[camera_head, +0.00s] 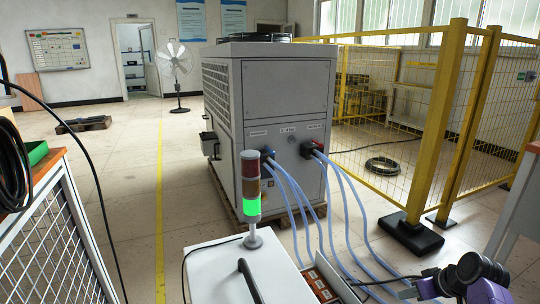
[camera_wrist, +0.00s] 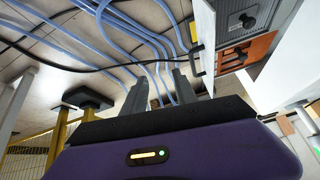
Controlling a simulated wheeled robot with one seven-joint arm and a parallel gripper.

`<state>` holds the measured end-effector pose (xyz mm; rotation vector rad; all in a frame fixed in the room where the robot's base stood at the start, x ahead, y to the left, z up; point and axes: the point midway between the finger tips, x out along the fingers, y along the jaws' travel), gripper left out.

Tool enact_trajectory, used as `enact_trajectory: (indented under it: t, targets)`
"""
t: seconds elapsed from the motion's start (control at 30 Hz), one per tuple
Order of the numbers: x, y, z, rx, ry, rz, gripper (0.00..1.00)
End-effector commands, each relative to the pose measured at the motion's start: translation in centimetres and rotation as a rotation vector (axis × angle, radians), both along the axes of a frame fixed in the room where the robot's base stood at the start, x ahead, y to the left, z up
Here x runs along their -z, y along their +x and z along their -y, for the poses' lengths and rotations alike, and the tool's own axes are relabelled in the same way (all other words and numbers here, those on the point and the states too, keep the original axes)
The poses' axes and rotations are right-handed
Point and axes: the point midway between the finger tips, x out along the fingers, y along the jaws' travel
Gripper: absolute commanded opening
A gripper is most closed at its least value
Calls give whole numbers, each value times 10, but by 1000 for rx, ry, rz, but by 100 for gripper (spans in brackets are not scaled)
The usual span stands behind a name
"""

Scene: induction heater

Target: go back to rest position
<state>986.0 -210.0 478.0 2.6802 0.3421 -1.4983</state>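My gripper (camera_wrist: 159,88) shows in the wrist view with its two grey fingers apart. Blue hoses pass behind the gap, and I see nothing held between the fingers. In the head view my purple and dark gripper (camera_head: 412,286) is at the lower right, beside the blue hoses (camera_head: 341,215) and the right side of the white cabinet (camera_head: 225,272). Whether it touches a hose cannot be told. In the wrist view an orange and grey panel (camera_wrist: 248,50) lies to the upper right, apart from the fingers.
A signal tower (camera_head: 252,190) with its green section lit stands on the white cabinet. A large grey chiller unit (camera_head: 275,120) stands behind. Yellow mesh fencing (camera_head: 450,120) is on the right. A bench (camera_head: 50,215) is at left. Open floor (camera_head: 130,180) lies at centre left.

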Motion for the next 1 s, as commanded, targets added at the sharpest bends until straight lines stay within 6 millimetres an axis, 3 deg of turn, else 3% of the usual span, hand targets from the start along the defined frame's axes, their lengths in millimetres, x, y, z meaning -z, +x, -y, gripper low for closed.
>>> enact_trajectory:
  t: [0.23,0.47,0.67,1.0]
  targets:
    - [-21,20,15,152,-57,209,34]
    - [-20,6,2,272,-78,399,34]
    - [-16,-40,-29,363,-75,580,34]
    - [-30,-158,-90,433,-45,814,34]
